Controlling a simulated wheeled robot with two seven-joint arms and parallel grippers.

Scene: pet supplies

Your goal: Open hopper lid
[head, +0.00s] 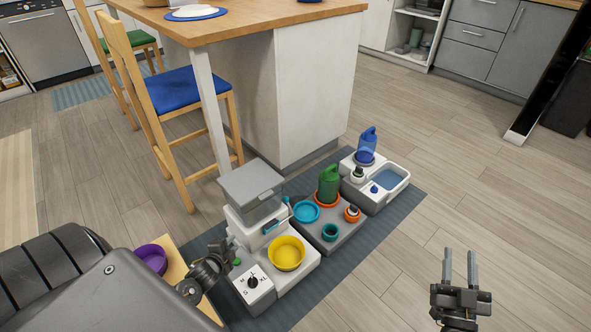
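The feeder (292,281) is a white and grey unit on the mat, with a yellow bowl (287,253) at its front and a dial panel (254,287) marked with letters. Its hopper (257,212) stands at the back, with a flat grey lid (251,181) lying over the top; the lid looks closed. My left gripper (229,251) is beside the feeder's left side, below the lid and close to the dial panel. Its fingers are small and partly hidden, so their opening is unclear. My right gripper (460,268) is open and empty above the floor at the right.
A grey tray (325,243) with a green bottle (329,184) and teal bowl (307,211) stands right of the feeder. Beyond is a water unit (402,181) with a blue bottle (367,147). A purple bowl (151,259) is left. A counter (322,85) and chair (183,91) stand behind.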

